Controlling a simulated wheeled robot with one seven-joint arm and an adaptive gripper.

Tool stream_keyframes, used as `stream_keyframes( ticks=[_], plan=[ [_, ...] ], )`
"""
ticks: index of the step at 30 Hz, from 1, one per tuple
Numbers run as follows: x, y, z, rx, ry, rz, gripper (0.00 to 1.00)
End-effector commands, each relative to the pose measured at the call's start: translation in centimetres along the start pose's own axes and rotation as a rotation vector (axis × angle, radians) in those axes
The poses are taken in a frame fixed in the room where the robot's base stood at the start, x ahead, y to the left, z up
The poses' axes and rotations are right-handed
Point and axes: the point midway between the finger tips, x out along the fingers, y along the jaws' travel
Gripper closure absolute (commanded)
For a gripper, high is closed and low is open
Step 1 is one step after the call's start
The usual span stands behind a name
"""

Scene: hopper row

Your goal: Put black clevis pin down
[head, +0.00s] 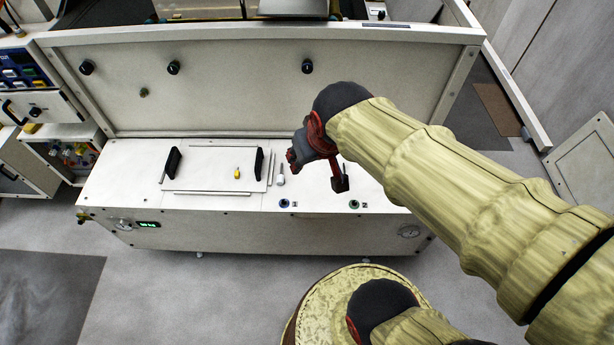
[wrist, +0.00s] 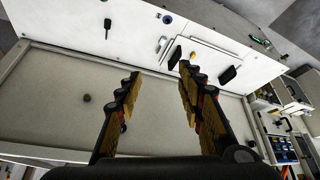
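My gripper (wrist: 160,80) is open in the wrist view, with a wide empty gap between its two yellow-and-black fingers. In the head view my gripper (head: 322,172) hangs over the right part of the pale bench (head: 230,205), in front of the upright panel. A small dark, narrow piece (wrist: 107,28) shows on the bench beyond the left finger in the wrist view; it may be the black clevis pin, but it is too small to be sure. It appears apart from the fingers. In the head view I cannot make it out; my gripper covers that area.
A shallow plate (head: 205,183) with two black upright handles lies on the bench. A yellow piece (head: 237,173) sits on it. A white-tipped pin (head: 280,175) lies right of it. Blue (head: 284,203) and dark (head: 354,204) rings mark the front edge. The panel (head: 230,95) carries black knobs.

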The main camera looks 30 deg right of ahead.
Motion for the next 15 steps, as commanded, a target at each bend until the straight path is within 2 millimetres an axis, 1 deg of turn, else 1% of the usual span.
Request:
stream_keyframes(
  ticks=[1,3,6,9,15],
  plan=[
    [-2.1,-1.2,1.0,-0.032,0.016,-0.021,0.62],
    [-4.0,-2.2,2.4,-0.062,0.019,-0.044,0.62],
    [-5.6,-3.1,4.0,-0.092,0.02,-0.065,0.62],
    [-6.4,-3.4,4.7,-0.106,0.019,-0.075,0.62],
    [-6.5,-3.5,4.9,-0.108,0.018,-0.076,0.62]
  ],
)
